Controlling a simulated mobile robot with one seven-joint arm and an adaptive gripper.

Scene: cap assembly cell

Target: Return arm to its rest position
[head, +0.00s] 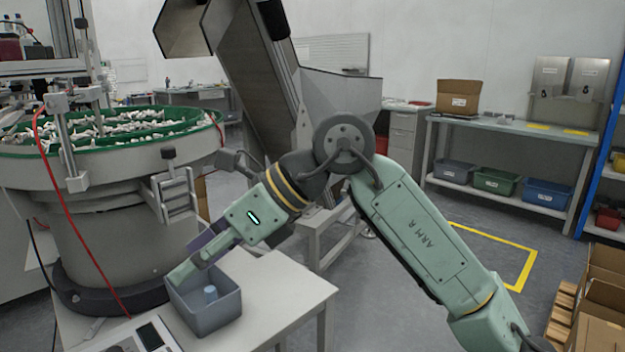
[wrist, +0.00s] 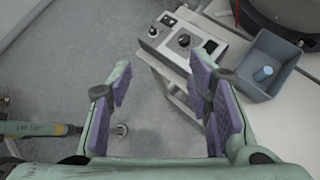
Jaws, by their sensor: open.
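My gripper (head: 196,260) is open and empty above the small white table in the head view, close to the back left of a grey-blue bin, and it overlaps that bin in the picture. In the wrist view my gripper (wrist: 163,78) shows its two purple-padded fingers wide apart, with only floor and a table edge between them. The arm reaches from the lower right, bent at a raised elbow. A small light-blue cylindrical piece (head: 210,293) stands in the bin (head: 212,322). The piece (wrist: 263,74) and bin (wrist: 262,96) lie right of the fingers in the wrist view.
A control box (head: 150,336) sits on the white table (head: 285,290). A large green-rimmed bowl feeder (head: 105,165) full of white parts stands at left. A metal chute (head: 255,90) rises behind my arm. Cardboard boxes (head: 605,285) stand at lower right. Floor at centre right is clear.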

